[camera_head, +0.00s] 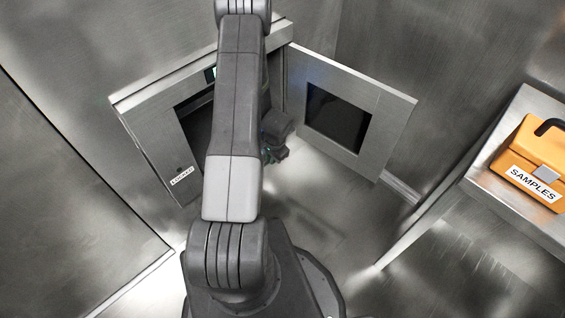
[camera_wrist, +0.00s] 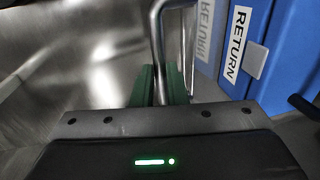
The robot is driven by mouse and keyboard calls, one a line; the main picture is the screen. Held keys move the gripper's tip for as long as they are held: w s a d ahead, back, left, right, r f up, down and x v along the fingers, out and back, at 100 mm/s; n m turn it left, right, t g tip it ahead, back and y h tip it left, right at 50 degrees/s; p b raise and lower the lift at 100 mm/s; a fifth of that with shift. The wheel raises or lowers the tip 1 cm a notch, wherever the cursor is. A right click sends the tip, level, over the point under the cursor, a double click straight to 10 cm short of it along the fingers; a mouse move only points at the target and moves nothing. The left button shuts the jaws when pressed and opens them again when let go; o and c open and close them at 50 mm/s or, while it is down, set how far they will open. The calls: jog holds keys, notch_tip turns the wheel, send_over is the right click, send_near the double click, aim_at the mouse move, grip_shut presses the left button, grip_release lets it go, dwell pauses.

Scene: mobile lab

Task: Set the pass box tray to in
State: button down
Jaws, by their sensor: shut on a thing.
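The steel pass box (camera_head: 150,112) stands in the corner, its door (camera_head: 365,95) swung open to the right. My arm covers much of its dark opening in the head view. My gripper (camera_wrist: 161,88) has its green fingers closed around a bent metal bar (camera_wrist: 157,42), which looks like the tray's handle. The gripper also shows small and partly hidden in front of the box in the head view (camera_head: 275,153). The tray's body is not clearly visible, so I cannot tell how far out it is.
A blue case (camera_wrist: 282,55) labelled RETURN is close on the right in the wrist view, beside a reflective metal face. An orange SAMPLES case (camera_head: 530,165) sits on a steel table (camera_head: 485,180) at the right. Open floor (camera_head: 310,215) shows between the pass box and table.

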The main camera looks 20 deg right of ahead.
jog(key=w+a, duration=0.1)
jog(key=w, duration=0.2)
jog(key=w+a+p, duration=0.1)
jog(key=w, duration=0.2)
jog(key=w+a+p, duration=0.1)
jog(key=w+a, duration=0.1)
jog(key=w, duration=0.1)
jog(key=shift+w, duration=0.25)
jog(key=c, duration=1.5)
grip_release()
jog(key=shift+o, duration=0.2)
jog(key=shift+r, duration=0.15)
notch_tip(320, 180, up, 13)
jog(key=s+d+p, duration=0.1)
jog(key=s, duration=0.1)
jog(key=shift+s+r+p, duration=0.15)
jog(key=shift+s+p, duration=0.15)
jog(key=shift+p, duration=0.1)
jog(key=shift+d, duration=0.1)
